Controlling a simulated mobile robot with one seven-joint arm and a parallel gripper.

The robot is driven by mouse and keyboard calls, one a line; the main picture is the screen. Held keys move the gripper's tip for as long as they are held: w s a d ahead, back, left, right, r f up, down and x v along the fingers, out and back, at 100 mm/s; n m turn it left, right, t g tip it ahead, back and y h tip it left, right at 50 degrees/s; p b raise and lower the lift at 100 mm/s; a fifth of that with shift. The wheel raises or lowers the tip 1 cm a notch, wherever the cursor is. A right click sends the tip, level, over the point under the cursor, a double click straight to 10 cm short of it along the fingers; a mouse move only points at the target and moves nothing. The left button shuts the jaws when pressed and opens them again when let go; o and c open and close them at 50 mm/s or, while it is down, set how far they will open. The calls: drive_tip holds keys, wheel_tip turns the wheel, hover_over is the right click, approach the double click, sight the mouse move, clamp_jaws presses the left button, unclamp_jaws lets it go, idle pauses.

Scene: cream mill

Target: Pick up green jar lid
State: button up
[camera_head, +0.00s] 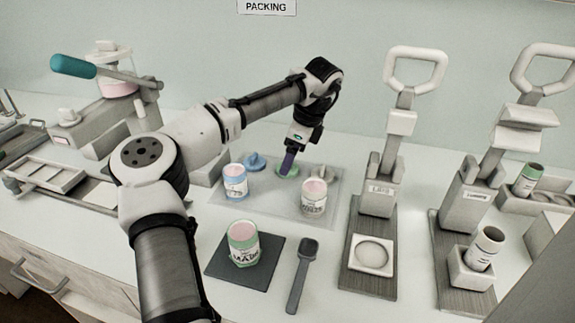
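The green jar lid (284,174) lies on the pale translucent mat (270,211), toward its back edge. My gripper (288,165) points down right over the lid, its tips at or just above it and hiding part of it. I cannot tell whether the fingers are touching or closed on it. A blue lid (254,161) lies to the left of the gripper. An open green-labelled jar (243,243) with pink contents stands on the dark square mat (222,269) in front.
A blue jar (235,180) and a white jar (314,196) with pink contents stand on the pale mat, close to the gripper. A pale lid (322,172) lies behind the white jar. A dark spatula (303,274) lies in front. Lever presses (381,187) stand right.

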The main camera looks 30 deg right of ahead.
drive_tip(key=shift+x, duration=1.3)
drive_tip(key=c, duration=1)
drive_tip(key=shift+r, duration=0.15)
